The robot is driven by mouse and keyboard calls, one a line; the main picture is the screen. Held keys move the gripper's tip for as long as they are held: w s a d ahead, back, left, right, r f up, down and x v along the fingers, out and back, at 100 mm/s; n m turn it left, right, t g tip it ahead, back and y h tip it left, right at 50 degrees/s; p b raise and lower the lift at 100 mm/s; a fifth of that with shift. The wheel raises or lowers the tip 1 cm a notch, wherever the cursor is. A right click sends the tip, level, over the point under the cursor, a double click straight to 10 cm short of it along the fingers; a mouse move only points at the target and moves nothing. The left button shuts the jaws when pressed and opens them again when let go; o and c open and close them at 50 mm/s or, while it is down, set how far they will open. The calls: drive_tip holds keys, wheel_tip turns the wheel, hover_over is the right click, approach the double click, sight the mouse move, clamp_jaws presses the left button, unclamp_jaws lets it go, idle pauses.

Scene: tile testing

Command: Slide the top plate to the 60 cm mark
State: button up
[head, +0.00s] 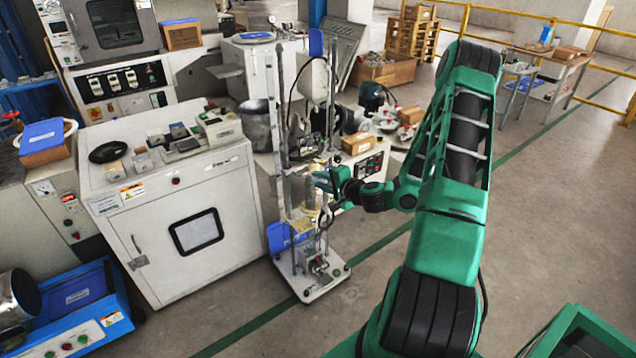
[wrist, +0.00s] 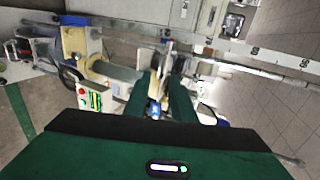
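The tall test stand has two upright metal posts (head: 272,130) on a white wheeled base (head: 310,277). Its rails (wrist: 240,68) run across the wrist view. Pale, yellowish crosspieces sit between the posts near mid-height; I cannot tell for sure which is the top plate. No 60 cm mark is readable. My green gripper (head: 322,182) is at the stand's right side, around mid-height.
A white cabinet (head: 190,235) with small devices on top stands close left of the stand. A control box (head: 368,165) and other equipment stand behind. The floor (head: 400,240) to the right is mostly clear.

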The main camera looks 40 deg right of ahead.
sight(304, 174)
drive_tip(key=x, duration=1.1)
drive_tip(key=shift+d, duration=0.3)
drive_tip(key=shift+c, duration=0.5)
clamp_jaws()
idle(0.4)
